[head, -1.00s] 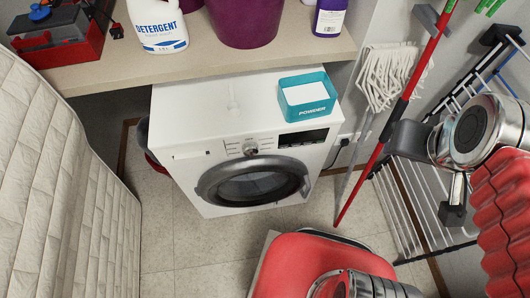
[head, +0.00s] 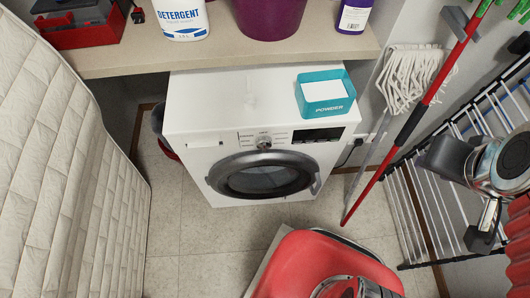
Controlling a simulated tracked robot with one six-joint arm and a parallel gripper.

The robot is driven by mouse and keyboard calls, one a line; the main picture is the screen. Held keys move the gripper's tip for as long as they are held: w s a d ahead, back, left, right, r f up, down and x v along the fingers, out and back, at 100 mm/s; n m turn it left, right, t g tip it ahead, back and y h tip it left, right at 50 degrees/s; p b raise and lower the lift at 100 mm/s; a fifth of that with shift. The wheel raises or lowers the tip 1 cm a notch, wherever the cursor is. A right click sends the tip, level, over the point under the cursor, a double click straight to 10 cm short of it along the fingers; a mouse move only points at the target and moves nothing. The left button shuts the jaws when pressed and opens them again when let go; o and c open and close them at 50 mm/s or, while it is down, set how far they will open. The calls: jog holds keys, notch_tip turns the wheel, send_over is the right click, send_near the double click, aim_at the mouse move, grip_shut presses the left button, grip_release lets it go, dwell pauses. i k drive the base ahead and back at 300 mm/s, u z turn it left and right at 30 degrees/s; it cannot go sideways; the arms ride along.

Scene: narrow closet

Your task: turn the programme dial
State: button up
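The programme dial (head: 264,143) is a small silver knob at the middle of the front panel of the white washing machine (head: 205,110). Its pointer mark is too small to read. The dial is uncovered, and a dark display (head: 318,135) sits to its right. My gripper (head: 500,141) is at the right edge of the head view, far to the right of the dial and apart from it. Its two dark fingertips are wide apart, one high and one low.
A teal powder box (head: 325,107) stands on the washer's right top. A shelf (head: 230,56) with detergent (head: 182,22) overhangs the back. A mop (head: 412,85) and red pole (head: 411,128) lean right of it, beside a drying rack (head: 420,200). A mattress (head: 75,160) lines the left.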

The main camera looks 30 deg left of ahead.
aim_at(263, 142)
jog(key=k, duration=1.35)
jog(key=u, duration=1.6)
jog(key=i, duration=1)
jog(key=u, duration=0.05)
